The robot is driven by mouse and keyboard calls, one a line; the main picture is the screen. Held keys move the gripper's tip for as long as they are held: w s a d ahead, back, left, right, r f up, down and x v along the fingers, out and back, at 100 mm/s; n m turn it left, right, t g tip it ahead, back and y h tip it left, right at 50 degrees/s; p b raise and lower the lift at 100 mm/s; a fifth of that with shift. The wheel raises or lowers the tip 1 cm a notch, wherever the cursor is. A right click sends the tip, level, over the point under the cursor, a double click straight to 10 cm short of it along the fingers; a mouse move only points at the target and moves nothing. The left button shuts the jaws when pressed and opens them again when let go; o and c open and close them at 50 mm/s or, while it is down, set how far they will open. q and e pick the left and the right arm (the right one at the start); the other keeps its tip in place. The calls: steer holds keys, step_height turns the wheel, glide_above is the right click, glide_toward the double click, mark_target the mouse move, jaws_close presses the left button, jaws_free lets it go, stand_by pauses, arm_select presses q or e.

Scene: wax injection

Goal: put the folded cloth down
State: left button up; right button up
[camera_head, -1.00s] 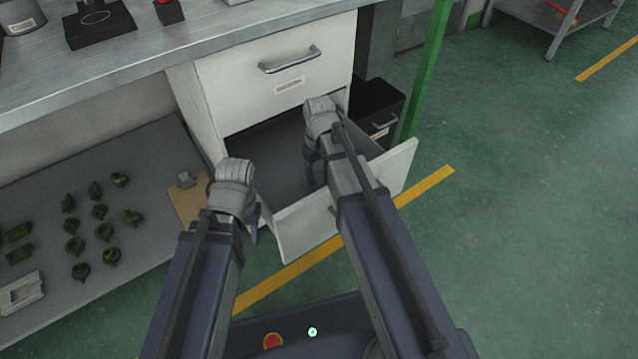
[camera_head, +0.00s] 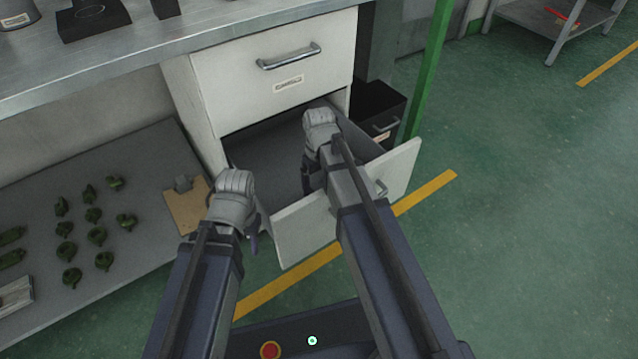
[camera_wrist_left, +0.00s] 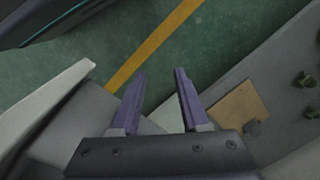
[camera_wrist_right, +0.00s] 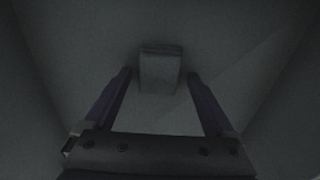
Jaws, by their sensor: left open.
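The folded cloth (camera_wrist_right: 161,70) is a small grey folded block inside the open lower drawer, seen in the right wrist view. It lies between and just beyond the fingertips of my right gripper (camera_wrist_right: 160,80), which is open with a gap on each side of the cloth. In the head view the right gripper (camera_head: 306,182) reaches down into the drawer (camera_head: 268,150), and the cloth is hidden there. My left gripper (camera_wrist_left: 160,72) is open and empty. In the head view it hangs left of the drawer front (camera_head: 300,232), with its fingers partly hidden.
A closed upper drawer (camera_head: 285,80) is above the open one. A lower shelf (camera_head: 120,240) at left holds several green parts and a clipboard (camera_head: 186,208). A black cabinet (camera_head: 375,112) and green post (camera_head: 425,80) stand to the right. The floor at right is clear.

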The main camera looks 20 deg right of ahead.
mark_target(319, 186)
steer(key=shift+r, duration=0.1)
step_height(319, 186, up, 12)
steer(key=p, duration=1.3)
steer(key=shift+h, duration=0.7)
steer(key=s+a, duration=0.3)
steer(key=s, duration=0.2)
steer(key=s+a, duration=0.7)
steer(key=s, duration=0.2)
steer(key=shift+s+a+r+b, duration=0.15)
steer(key=shift+s+b, duration=0.15)
steer(key=shift+s, duration=0.05)
